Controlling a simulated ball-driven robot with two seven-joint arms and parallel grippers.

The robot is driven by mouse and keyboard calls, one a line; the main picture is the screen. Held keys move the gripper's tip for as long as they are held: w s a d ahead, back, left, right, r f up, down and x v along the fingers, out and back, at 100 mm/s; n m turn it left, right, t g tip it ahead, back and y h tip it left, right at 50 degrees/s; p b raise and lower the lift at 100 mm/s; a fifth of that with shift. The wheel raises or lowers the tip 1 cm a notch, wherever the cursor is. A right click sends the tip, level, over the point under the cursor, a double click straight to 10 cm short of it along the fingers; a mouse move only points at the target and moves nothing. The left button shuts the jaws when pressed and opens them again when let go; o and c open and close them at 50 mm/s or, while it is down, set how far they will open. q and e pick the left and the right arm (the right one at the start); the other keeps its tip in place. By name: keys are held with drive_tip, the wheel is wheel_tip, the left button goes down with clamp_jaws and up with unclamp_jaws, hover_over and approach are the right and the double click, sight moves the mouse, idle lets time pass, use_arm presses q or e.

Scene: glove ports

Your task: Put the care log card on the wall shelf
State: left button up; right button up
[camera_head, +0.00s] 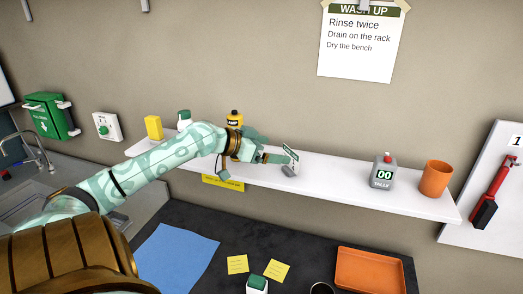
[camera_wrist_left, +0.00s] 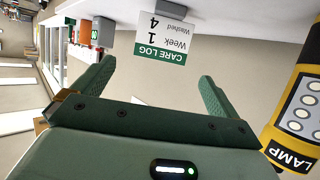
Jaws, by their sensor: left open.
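The care log card (camera_head: 291,154) stands on the white wall shelf (camera_head: 335,182), near the middle of its length, in a small grey base. In the left wrist view the card (camera_wrist_left: 162,47) is white with a green "CARE LOG" band and shows upside down. My left gripper (camera_head: 268,160) is over the shelf, just left of the card. In the wrist view its two green fingers (camera_wrist_left: 155,80) are spread, with nothing between them, and the card is beyond the tips. My right gripper is not in view.
On the shelf are a yellow block (camera_head: 153,127), a white bottle (camera_head: 184,119), a yellow-black lamp (camera_head: 235,118), a tally counter (camera_head: 383,172) and an orange cup (camera_head: 436,179). The shelf is bare between card and counter. Below are a blue mat (camera_head: 176,257) and an orange tray (camera_head: 370,270).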

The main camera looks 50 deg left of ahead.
use_arm(q)
drive_tip(key=v, duration=0.2)
drive_tip(key=shift+s+a+r, duration=0.1)
drive_tip(key=shift+s, duration=0.25)
idle(0.4)
